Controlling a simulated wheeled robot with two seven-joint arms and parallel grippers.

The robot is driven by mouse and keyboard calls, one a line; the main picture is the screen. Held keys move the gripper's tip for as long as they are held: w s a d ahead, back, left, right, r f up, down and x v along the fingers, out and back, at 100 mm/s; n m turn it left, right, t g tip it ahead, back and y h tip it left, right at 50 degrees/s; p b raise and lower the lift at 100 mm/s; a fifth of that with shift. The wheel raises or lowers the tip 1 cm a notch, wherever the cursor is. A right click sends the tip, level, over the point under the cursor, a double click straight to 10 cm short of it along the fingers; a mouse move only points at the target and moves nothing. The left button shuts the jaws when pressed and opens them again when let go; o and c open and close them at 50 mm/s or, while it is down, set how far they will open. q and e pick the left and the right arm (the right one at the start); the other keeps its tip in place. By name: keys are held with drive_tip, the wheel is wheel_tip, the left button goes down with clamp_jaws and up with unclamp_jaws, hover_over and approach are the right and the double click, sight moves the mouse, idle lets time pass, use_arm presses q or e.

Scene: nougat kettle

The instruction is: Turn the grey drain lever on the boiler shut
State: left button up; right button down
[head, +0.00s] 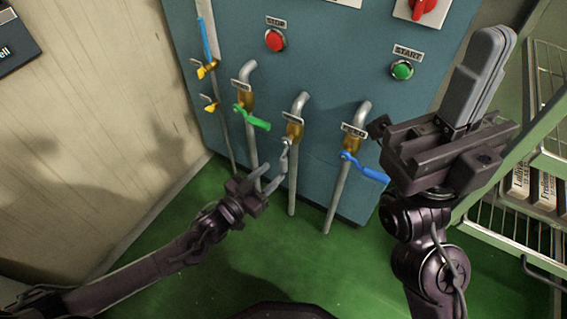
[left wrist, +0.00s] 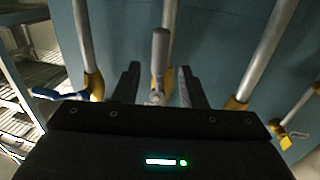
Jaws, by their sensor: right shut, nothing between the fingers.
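The grey drain lever (head: 285,157) hangs downward from the brass valve on the middle pipe of the blue boiler (head: 325,65). My left gripper (head: 271,173) is at the lever's lower end. In the left wrist view, the grey lever (left wrist: 160,52) shows in line with the gap between the two spread fingers of the left gripper (left wrist: 159,85). The left gripper is open; I see no finger clearly touching the lever. My right gripper (head: 480,75) is raised at the right, shut and empty, away from the lever.
A green lever (head: 252,118) is left of the grey one, and a blue lever (head: 364,168) is right of it. Yellow levers (head: 207,69) sit further left. A red stop button (head: 274,40) and green start button (head: 402,70) are above. A wire shelf (head: 520,225) stands right.

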sight(281, 165)
use_arm(q)
drive_tip(key=b+x, duration=0.1)
drive_tip(key=x, duration=0.5)
drive_tip(key=shift+b, duration=0.35)
clamp_jaws()
